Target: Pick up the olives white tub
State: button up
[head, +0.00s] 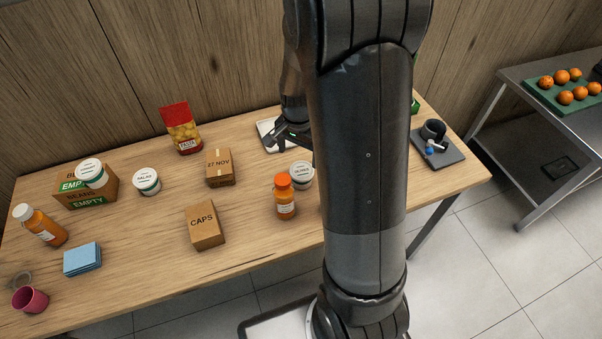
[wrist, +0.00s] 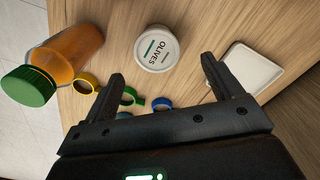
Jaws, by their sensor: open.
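The olives tub (wrist: 156,48), white with a lid lettered OLIVES, stands on the wooden table beyond my fingertips in the wrist view. It lies ahead of the gap between the fingers, apart from both. My gripper (wrist: 162,75) is open and empty, with one finger at each side of the view. In the head view my gripper (head: 277,139) is by the back of the table, partly hidden by my arm. A white tub (head: 301,174) stands beside my arm there; its small label is hard to read, so I cannot be sure it is the same one.
An orange bottle with a green cap (wrist: 62,60) stands left of the tub. A white tray (wrist: 250,68) is at right. In the head view an orange bottle (head: 285,198) and a CAPS box (head: 206,226) stand nearby.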

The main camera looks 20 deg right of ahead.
aim_at(302, 170)
notch_tip(302, 170, down, 5)
jog(key=shift+f, duration=0.1)
jog(key=shift+d+f, duration=0.25)
jog(key=shift+f, duration=1.1)
jog(key=shift+d+f, duration=0.2)
jog(key=shift+f, duration=1.15)
jog(key=shift+c, duration=0.5)
jog(key=c, duration=0.9)
jog(key=shift+r, duration=0.15)
